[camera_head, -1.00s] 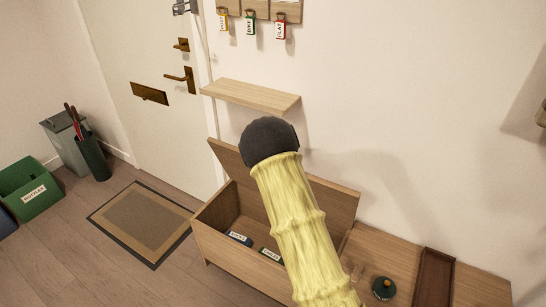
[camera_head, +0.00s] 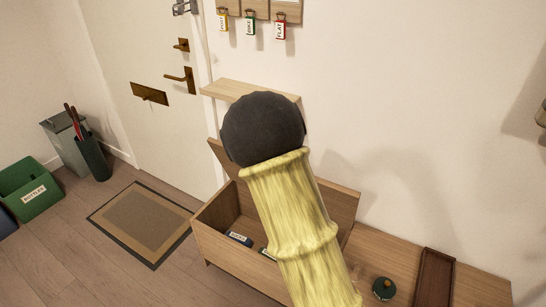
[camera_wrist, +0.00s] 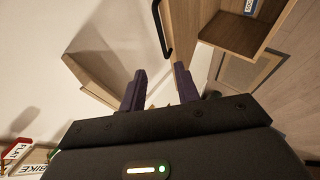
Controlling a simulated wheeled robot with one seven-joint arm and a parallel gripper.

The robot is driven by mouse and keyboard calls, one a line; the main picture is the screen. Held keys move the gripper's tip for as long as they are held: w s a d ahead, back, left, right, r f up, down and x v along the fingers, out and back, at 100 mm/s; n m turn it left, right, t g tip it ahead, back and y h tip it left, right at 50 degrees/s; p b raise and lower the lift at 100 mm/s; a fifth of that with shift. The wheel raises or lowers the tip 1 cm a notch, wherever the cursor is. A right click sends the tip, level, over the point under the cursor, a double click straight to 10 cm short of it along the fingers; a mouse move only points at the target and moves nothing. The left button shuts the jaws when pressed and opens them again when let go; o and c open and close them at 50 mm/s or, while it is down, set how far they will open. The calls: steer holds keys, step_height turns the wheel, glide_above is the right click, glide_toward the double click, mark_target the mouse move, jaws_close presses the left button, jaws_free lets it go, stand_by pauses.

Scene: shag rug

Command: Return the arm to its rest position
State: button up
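My arm, in a yellow sleeve with a dark rounded joint, rises through the middle of the head view. My gripper is not visible in the head view. In the wrist view my gripper (camera_wrist: 159,80) shows two purple fingers that stand apart, with nothing seen held between them.
A bench (camera_head: 235,270) with its lid raised stands behind my arm, labelled blocks inside. A wall shelf (camera_head: 225,88) is partly hidden by my arm. Key tags (camera_head: 250,28) hang above. A dark green round object (camera_head: 384,288) and brown tray (camera_head: 433,278) sit right. The doormat (camera_head: 143,222) is clear.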

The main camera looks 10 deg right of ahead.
steer(key=s+m+g+y, duration=0.2)
steer(key=s+m+g, duration=0.7)
steer(key=s, duration=2.3)
step_height(320, 180, up, 15)
steer(key=m+t+p, duration=0.1)
steer(key=m+p, duration=0.1)
steer(key=p, duration=1.3)
steer(key=shift+w+a+t+p, duration=0.2)
steer(key=shift+a+t+p, duration=0.2)
